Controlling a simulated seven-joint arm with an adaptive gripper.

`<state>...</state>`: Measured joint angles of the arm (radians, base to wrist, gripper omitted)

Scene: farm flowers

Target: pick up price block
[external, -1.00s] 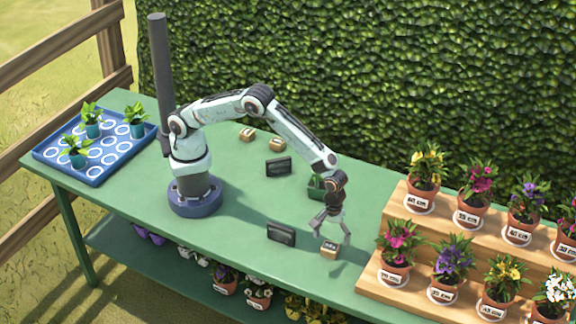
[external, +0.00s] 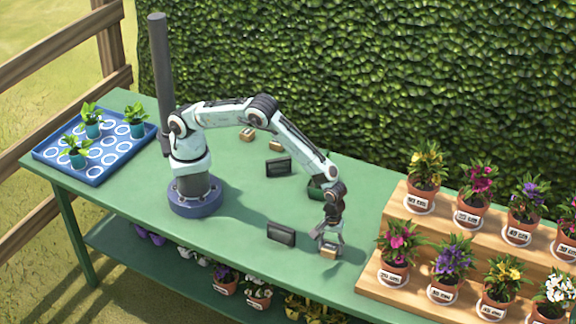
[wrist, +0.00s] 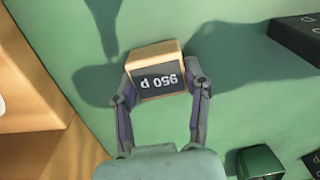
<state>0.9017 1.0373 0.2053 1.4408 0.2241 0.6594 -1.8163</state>
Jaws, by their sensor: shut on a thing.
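The price block (external: 328,252) is a small wooden block with a dark label face. It sits on the green table near the front edge, left of the wooden steps. In the wrist view the price block (wrist: 157,68) reads "950 p", upside down. My gripper (external: 330,246) has come down over it, and in the wrist view my gripper (wrist: 160,84) has one finger against each side of the block. It is shut on the block. The block appears to be still at table height.
A dark sign (external: 281,234) stands just left of my gripper, another dark sign (external: 278,167) farther back. A green pot (external: 315,190) is behind my arm. Two wooden blocks lie near the back edge (external: 276,145). Wooden steps (external: 375,283) with potted flowers stand at right. A blue tray (external: 92,176) is at far left.

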